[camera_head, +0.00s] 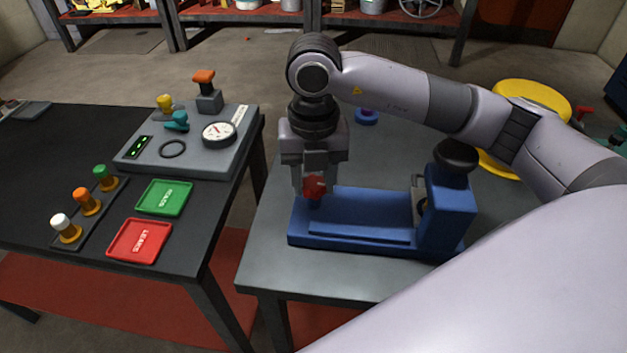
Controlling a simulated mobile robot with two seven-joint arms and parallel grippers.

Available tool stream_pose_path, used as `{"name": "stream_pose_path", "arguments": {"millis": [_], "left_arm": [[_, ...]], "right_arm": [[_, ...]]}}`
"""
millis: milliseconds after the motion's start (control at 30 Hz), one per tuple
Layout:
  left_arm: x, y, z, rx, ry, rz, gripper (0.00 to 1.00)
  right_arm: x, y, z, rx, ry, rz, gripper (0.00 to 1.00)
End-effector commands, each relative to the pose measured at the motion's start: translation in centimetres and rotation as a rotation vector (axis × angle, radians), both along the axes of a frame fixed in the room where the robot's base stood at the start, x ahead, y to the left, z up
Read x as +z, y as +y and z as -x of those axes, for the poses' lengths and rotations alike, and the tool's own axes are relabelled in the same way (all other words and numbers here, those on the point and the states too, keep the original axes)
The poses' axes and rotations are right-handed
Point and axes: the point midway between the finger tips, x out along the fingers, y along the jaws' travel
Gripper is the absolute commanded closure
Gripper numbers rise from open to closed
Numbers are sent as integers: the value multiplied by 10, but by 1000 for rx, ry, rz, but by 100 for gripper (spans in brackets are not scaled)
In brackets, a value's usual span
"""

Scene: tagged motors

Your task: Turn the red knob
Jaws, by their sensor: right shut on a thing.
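A red knob (316,188) sits at the left end of a blue fixture (360,238) on the grey table. My right gripper (314,192) points down over that end and is shut on the red knob, which is partly covered by the fingers. The right arm reaches in from the right, above the fixture. A taller blue block (450,210) with a dark round top (456,155) stands at the fixture's right end. My left gripper is not in view.
The black table (60,160) on the left holds a grey panel (215,165) with a gauge, a green tray (165,197), a red tray (139,240) and a rack of coloured-top pegs (87,202). A gap separates the two tables. A yellow wheel-like thing (535,95) stands behind my right arm.

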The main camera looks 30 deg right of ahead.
Motion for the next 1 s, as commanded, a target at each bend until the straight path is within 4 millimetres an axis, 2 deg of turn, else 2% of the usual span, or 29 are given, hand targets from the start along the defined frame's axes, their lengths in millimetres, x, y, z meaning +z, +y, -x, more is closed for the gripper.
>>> {"name": "stream_pose_path", "arguments": {"millis": [133,167,233,267,633,1000], "left_arm": [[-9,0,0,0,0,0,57],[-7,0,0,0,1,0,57],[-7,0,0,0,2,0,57],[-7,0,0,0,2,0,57],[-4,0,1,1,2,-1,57],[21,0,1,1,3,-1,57]], "right_arm": [[-1,0,0,121,-1,2,79],[0,0,0,123,-1,1,51],[0,0,0,120,0,1,28],[0,0,0,119,0,1,23],[4,0,0,116,0,0,23],[40,0,0,115,-2,0,23]]}}
